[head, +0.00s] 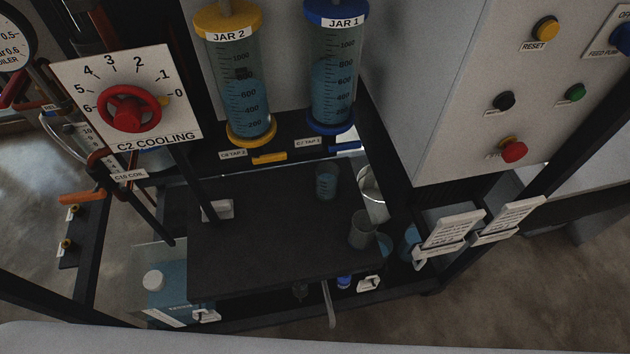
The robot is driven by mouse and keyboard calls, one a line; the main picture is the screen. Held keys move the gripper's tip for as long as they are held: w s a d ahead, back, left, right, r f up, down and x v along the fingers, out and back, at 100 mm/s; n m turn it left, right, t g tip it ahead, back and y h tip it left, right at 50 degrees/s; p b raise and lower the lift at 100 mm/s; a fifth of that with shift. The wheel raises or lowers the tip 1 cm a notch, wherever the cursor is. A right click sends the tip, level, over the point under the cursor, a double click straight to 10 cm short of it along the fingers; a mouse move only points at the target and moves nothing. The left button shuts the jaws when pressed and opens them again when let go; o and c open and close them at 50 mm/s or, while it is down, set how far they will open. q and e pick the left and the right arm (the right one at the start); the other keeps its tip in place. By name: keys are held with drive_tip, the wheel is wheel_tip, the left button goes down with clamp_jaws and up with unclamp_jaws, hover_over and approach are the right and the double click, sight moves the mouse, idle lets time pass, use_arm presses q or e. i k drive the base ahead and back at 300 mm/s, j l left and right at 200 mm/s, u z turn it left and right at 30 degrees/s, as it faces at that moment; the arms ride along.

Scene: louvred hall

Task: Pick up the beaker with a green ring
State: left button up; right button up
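A small clear beaker (326,182) with bluish contents stands upright on the dark bench top (255,235), below the jars. A second clear, greyish beaker (362,230) is near the right edge of the bench top. A larger clear vessel (374,188) is at the right edge, partly lit. I cannot make out a green ring on any of them at this size and in this dim light. Neither of my grippers is in view.
Jar 2 (238,85) with yellow caps and Jar 1 (334,75) with blue caps hang above the bench's back. The C2 cooling panel (165,70) and dark posts stand left. A grey control cabinet (490,60) overhangs right. The bench's middle is clear.

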sight(327, 172)
drive_tip(key=k+j+u, duration=0.1)
drive_tip(key=j, duration=0.25)
drive_tip(key=k+j, duration=0.2)
drive_tip(key=j, duration=0.15)
drive_tip(key=k+j+u, duration=0.15)
drive_tip(key=j, duration=0.25)
drive_tip(key=k+j+u, duration=0.1)
drive_tip(key=j, duration=0.25)
